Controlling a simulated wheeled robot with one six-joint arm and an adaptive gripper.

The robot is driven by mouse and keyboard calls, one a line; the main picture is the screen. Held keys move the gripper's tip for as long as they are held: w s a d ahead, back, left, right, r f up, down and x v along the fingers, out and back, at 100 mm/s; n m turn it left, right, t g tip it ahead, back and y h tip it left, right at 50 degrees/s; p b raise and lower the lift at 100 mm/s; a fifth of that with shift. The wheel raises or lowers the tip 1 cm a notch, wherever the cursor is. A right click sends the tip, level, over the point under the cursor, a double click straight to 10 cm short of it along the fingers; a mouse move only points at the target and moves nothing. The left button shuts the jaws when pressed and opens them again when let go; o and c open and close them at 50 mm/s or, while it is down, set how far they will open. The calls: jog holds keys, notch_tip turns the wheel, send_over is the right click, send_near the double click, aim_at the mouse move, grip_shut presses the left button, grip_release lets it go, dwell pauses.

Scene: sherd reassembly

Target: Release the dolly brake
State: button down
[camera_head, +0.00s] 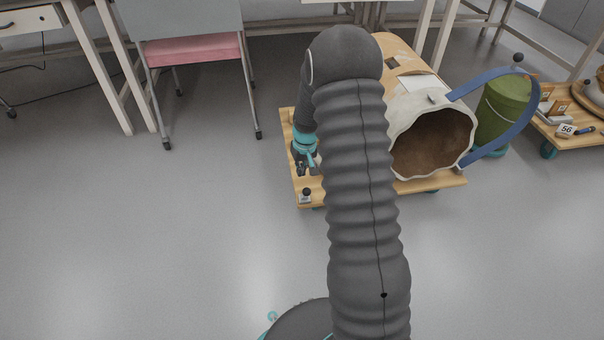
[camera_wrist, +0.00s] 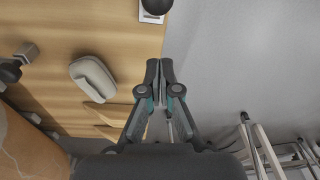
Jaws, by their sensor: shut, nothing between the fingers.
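The wooden dolly (camera_head: 313,198) stands on the floor, partly hidden behind my arm. A black knob (camera_head: 306,191) on a small pale base sits at its near left corner, likely the brake. In the wrist view the black knob (camera_wrist: 156,6) is cut off by the top edge, beside the dolly's wooden top (camera_wrist: 120,30). My gripper (camera_head: 307,168) is over the dolly's left edge, beyond the knob. In the wrist view its fingers (camera_wrist: 159,68) are shut together and empty, apart from the knob.
A large broken jar (camera_head: 402,105) with a blue strap (camera_head: 525,115) lies on the dolly. A green bin (camera_head: 500,105) and a second dolly (camera_head: 575,140) stand at right. A pink-seated chair (camera_head: 195,50) is at back left. Floor left of the dolly is clear.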

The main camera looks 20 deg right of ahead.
jog(key=s+a+r, duration=0.1)
jog(key=s+r, duration=0.4)
jog(key=s, duration=0.3)
jog(key=shift+s+p, duration=0.2)
jog(key=shift+p, duration=0.1)
jog(key=shift+a, duration=0.15)
jog(key=s+a+r+t+p, duration=0.1)
jog(key=s+a+r+p, duration=0.1)
jog(key=s+r, duration=0.6)
jog(key=s+a+r+t+p, duration=0.1)
jog(key=s+a+r+p, duration=0.2)
jog(key=s+r, duration=0.6)
jog(key=s+a+r+t+p, duration=0.2)
jog(key=s+r, duration=0.6)
jog(key=r, duration=0.9)
jog(key=a, duration=0.2)
jog(key=shift+s+a+r, duration=0.25)
jog(key=shift+a+r, duration=0.1)
jog(key=shift+r, duration=0.05)
